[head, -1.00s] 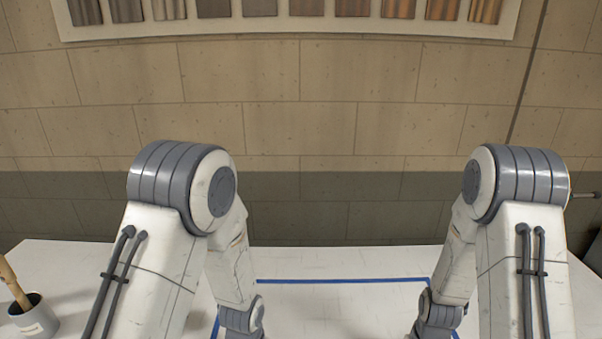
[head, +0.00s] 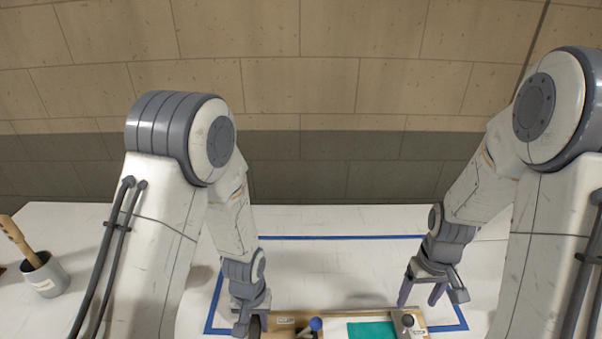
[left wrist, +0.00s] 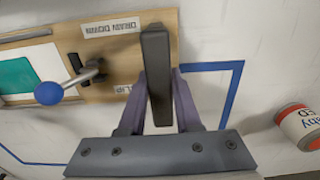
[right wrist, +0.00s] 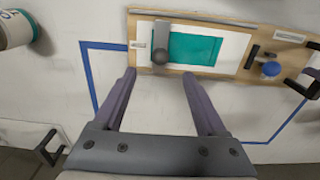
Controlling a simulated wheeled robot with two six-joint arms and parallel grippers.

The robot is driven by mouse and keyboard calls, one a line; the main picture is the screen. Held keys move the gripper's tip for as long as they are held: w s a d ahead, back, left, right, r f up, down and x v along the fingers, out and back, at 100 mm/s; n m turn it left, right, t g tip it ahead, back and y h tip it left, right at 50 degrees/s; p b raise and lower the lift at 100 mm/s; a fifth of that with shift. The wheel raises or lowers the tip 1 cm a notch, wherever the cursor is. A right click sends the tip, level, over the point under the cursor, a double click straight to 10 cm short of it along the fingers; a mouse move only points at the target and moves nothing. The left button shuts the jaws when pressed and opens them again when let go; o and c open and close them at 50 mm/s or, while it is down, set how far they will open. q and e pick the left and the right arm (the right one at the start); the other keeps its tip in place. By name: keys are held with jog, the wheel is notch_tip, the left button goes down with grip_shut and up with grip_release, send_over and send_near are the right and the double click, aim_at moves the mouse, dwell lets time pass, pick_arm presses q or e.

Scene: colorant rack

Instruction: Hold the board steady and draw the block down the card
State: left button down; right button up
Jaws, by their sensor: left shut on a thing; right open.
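The wooden board (head: 280,314) lies at the bottom of the head view. In the left wrist view it carries a "DRAW DOWN" label and a clip lever with a blue knob (left wrist: 48,93). My left gripper (head: 250,328) is shut on the board's black handle (left wrist: 157,75) at its left end. A white card (right wrist: 240,45) with a teal area (right wrist: 192,49) lies on the board. The grey block (right wrist: 163,45) with a round dark knob stands at the card's end away from the clip. My right gripper (right wrist: 159,76) is open and empty, apart from the block.
Blue tape (head: 340,237) outlines an area of the white table around the board. A grey cup (head: 45,275) with a wooden-handled tool stands at left. A labelled can (left wrist: 300,125) shows in the left wrist view, and another (right wrist: 14,30) in the right wrist view.

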pick_arm(q)
jog(key=c, duration=0.5)
grip_release()
pick_arm(e)
notch_tip(320, 180, up, 2)
pick_arm(q)
jog(key=shift+r, duration=0.1)
